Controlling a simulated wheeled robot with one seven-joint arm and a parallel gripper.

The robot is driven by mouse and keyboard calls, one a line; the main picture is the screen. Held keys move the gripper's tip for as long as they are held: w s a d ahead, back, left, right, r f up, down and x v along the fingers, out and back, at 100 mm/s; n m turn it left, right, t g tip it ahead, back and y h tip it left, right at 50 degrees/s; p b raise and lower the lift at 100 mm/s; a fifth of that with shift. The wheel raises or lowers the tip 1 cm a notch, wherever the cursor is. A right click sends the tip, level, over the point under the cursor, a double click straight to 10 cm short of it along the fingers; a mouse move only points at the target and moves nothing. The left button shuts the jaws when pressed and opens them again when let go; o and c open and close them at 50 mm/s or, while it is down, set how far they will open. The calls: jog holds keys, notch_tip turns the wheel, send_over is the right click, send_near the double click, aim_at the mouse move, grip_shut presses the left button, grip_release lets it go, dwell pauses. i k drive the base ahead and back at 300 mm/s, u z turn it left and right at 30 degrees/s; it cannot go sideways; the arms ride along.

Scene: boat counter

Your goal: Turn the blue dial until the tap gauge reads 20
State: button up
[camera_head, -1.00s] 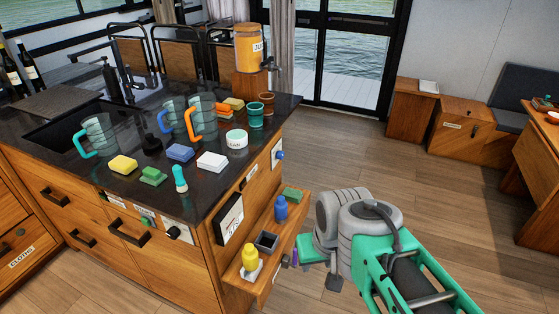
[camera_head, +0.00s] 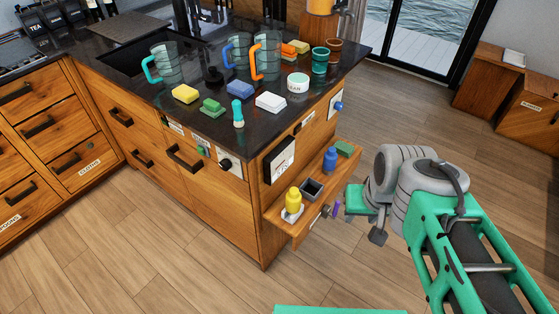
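The blue dial (camera_head: 338,106) is on the end face of the wooden counter, just below the dark top, beside a white plate. A gauge with a white face and dark frame (camera_head: 281,160) is on the same face, to the left and lower. Its reading is too small to make out. My gripper (camera_head: 358,200) is at the end of my green and grey arm, below and right of the dial, apart from it and beside the shelf. Its fingers are not clear, so I cannot tell whether it is open or shut.
A shelf (camera_head: 313,196) juts from the counter's end below the dial, with a yellow bottle (camera_head: 294,201), blue bottle (camera_head: 330,160) and dark cup (camera_head: 312,188). A black knob (camera_head: 226,163) is on the front. Mugs and sponges fill the countertop.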

aim_at(338, 106)
jog(key=u, duration=2.15)
jog(key=k, duration=0.65)
jog(key=z, duration=3)
jog(key=i, duration=1.85)
